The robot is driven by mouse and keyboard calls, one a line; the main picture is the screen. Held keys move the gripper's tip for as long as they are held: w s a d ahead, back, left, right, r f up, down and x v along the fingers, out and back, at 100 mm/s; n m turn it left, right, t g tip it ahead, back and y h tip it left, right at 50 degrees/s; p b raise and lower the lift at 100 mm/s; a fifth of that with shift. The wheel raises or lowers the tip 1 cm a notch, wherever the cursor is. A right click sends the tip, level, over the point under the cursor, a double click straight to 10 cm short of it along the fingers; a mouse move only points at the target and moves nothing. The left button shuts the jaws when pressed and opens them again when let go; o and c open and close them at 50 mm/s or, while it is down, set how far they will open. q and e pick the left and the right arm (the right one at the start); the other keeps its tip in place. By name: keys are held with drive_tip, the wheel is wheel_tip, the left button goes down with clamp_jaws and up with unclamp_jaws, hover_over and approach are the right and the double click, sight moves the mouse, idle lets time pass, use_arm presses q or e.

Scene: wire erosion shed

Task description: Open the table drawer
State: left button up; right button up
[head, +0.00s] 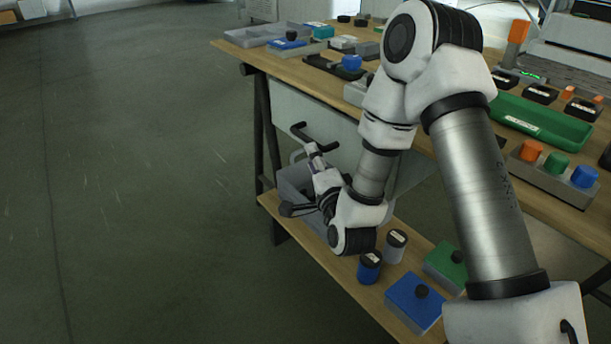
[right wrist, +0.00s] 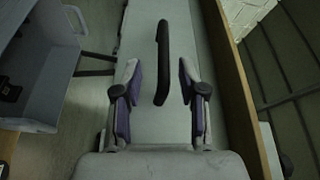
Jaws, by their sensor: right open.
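The table drawer's pale grey front (head: 300,112) is under the wooden tabletop and looks flush with it. It also fills the middle of the right wrist view (right wrist: 145,25). The drawer's black bar handle (right wrist: 162,62) stands upright in that view, lined up between the two fingers. My right gripper (right wrist: 158,80) is open and empty, with one finger on each side of the handle in the picture. I cannot tell whether they touch it. In the head view my right gripper (head: 316,160) is in front of the drawer, with my arm hiding the drawer's right part. My left gripper is not in view.
The tabletop (head: 232,47) holds trays, a green tray (head: 540,122) and several small parts. The lower shelf (head: 350,278) carries a grey bin (head: 290,178), jars, a blue box (head: 413,302) and a green box (head: 446,266). The floor at left is clear.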

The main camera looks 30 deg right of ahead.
sight(306, 138)
drive_tip(key=x, duration=0.4)
drive_tip(key=b+x, duration=0.1)
drive_tip(key=x, duration=0.3)
drive_tip(key=shift+d+r, duration=0.15)
drive_tip(key=shift+r, duration=0.1)
drive_tip(key=shift+s, duration=0.1)
clamp_jaws()
